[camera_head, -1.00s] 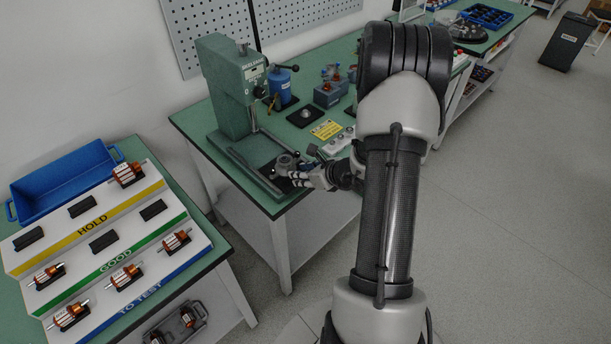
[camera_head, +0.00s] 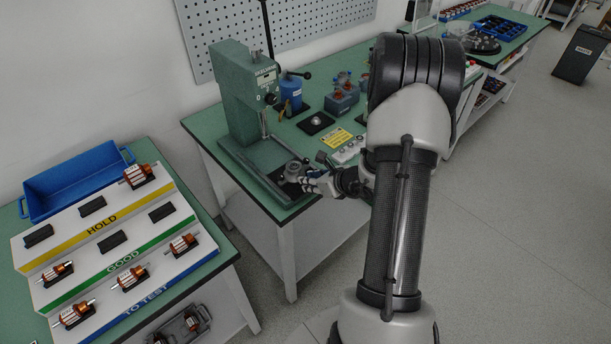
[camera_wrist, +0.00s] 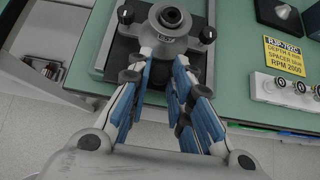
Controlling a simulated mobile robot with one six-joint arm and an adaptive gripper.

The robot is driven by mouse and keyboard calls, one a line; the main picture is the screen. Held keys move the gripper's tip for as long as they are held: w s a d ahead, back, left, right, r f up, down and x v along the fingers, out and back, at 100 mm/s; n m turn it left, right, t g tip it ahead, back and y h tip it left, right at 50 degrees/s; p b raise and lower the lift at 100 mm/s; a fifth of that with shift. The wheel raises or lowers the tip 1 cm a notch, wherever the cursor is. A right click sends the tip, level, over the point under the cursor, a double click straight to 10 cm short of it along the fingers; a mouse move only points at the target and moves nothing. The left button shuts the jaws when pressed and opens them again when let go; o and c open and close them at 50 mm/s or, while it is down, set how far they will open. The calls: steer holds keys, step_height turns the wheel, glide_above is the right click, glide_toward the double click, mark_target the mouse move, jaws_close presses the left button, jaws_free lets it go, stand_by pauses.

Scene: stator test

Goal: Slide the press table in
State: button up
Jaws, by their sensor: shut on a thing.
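The green press (camera_head: 236,92) stands on the near bench, its head above a base with dark rails (camera_head: 252,172). The press table (camera_head: 293,171), a grey slide with a round fixture, sits at the front end of the rails, out from under the press head. In the wrist view the press table (camera_wrist: 190,60) shows a round hollow fixture and black knobs on either side. My gripper (camera_head: 308,184) is at its front edge. In the wrist view my gripper (camera_wrist: 167,60) has its blue-padded fingers closed on the table's front part, just below the fixture; the exact grip is partly hidden.
A yellow card (camera_head: 338,137) and a white control strip (camera_head: 350,150) lie right of the press. At left, a stepped rack (camera_head: 155,212) holds copper-wound rotors, with a blue bin (camera_head: 75,182) behind.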

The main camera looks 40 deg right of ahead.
mark_target(290, 164)
steer(key=shift+w+a, duration=0.2)
steer(key=shift+w, duration=2.1)
steer(key=shift+w+a, duration=0.2)
steer(key=shift+w, duration=2.15)
steer(key=shift+w+a, duration=0.2)
steer(key=shift+w, duration=2.1)
steer(key=o, duration=0.5)
steer(key=shift+v, duration=3.05)
steer(key=shift+w, duration=0.1)
